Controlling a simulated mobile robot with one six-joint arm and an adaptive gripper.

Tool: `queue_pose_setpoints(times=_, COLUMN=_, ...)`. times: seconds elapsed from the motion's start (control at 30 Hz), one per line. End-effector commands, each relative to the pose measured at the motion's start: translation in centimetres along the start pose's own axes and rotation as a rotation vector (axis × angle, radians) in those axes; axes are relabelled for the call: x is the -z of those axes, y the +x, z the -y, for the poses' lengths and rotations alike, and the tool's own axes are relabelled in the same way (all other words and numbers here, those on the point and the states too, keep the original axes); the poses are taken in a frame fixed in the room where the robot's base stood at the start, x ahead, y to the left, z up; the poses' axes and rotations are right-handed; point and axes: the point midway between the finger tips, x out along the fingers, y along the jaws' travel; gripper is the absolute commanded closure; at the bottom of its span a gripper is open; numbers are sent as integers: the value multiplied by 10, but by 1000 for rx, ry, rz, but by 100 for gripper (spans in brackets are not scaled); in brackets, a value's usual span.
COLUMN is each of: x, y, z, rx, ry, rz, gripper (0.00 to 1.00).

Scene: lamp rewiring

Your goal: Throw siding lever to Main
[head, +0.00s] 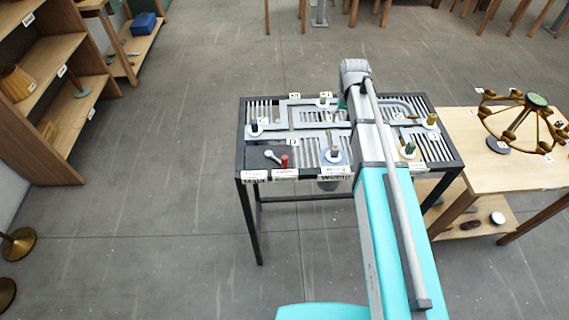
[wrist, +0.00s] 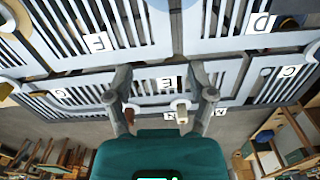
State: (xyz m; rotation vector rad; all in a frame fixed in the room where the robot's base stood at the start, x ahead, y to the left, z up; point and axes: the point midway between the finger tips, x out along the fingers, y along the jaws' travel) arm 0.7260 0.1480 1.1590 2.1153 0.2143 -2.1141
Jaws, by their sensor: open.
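In the head view, a short pale lever with a round knob (head: 269,154) leans to the left at the front left of the slotted grey table. A red post (head: 284,161) stands just right of it. In the upside-down wrist view, my gripper (wrist: 163,78) is open and empty. A pale knobbed piece (wrist: 182,109), apparently the lever, shows between the fingers, nearer the right one. A reddish-brown piece (wrist: 129,116) shows beside the left finger. I cannot tell their distance from the fingers. My arm hides my gripper in the head view, and the front labels are too small to read.
The black-framed table (head: 244,140) carries several coloured pegs and grey track pieces. A wooden table (head: 470,150) with a round lamp frame (head: 520,122) adjoins it at the right. Shelves (head: 50,90) stand at the left. The floor between is clear.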

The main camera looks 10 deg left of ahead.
Motion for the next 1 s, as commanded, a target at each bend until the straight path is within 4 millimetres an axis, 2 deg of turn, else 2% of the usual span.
queue_pose_setpoints(times=0.03, x=-13, y=0, z=-7, rx=0, ry=9, rz=0, gripper=29)
queue_pose_setpoints(times=0.37, x=-74, y=5, z=-45, rx=0, ry=67, rz=0, gripper=29)
queue_pose_setpoints(times=0.57, x=-125, y=15, z=-70, rx=0, ry=112, rz=0, gripper=29)
queue_pose_setpoints(times=0.73, x=-176, y=41, z=-92, rx=-1, ry=160, rz=0, gripper=29)
queue_pose_setpoints(times=0.9, x=-199, y=68, z=-102, rx=-1, ry=187, rz=0, gripper=29)
queue_pose_setpoints(times=1.0, x=-206, y=87, z=-105, rx=-1, ry=193, rz=0, gripper=29)
